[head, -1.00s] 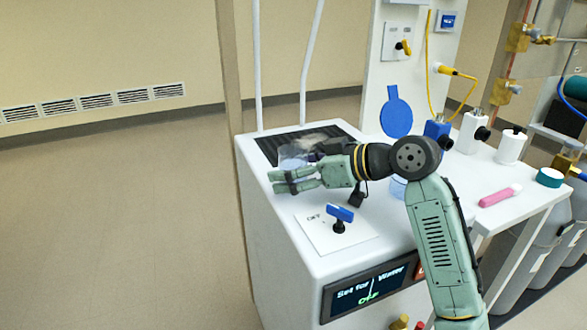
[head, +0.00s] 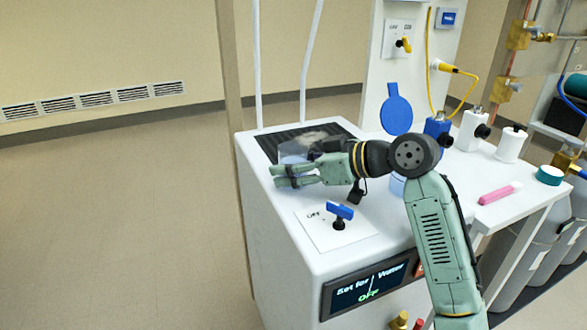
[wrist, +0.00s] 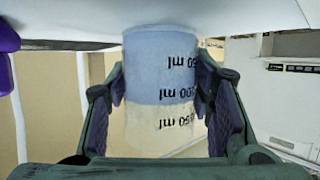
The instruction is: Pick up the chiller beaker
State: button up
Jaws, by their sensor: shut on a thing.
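The beaker (wrist: 160,95) is a clear cylinder with pale blue liquid and dark ml marks, which read upside down in the wrist view. My gripper (wrist: 160,85) has one finger on each side of it and is shut on it. In the head view the beaker (head: 293,151) shows faintly behind my gripper (head: 286,175), over the front left of the chiller's dark grille (head: 275,150). My fingers partly hide it. I cannot tell whether its base is clear of the surface.
On the white chiller top are a blue-handled valve on an OFF plate (head: 340,213) and a bluish round thing (head: 397,185) partly behind my arm. White rods (head: 309,60) rise behind. Open floor lies left.

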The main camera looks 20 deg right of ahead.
jog(key=shift+c, duration=0.7)
jog(key=shift+r, duration=0.15)
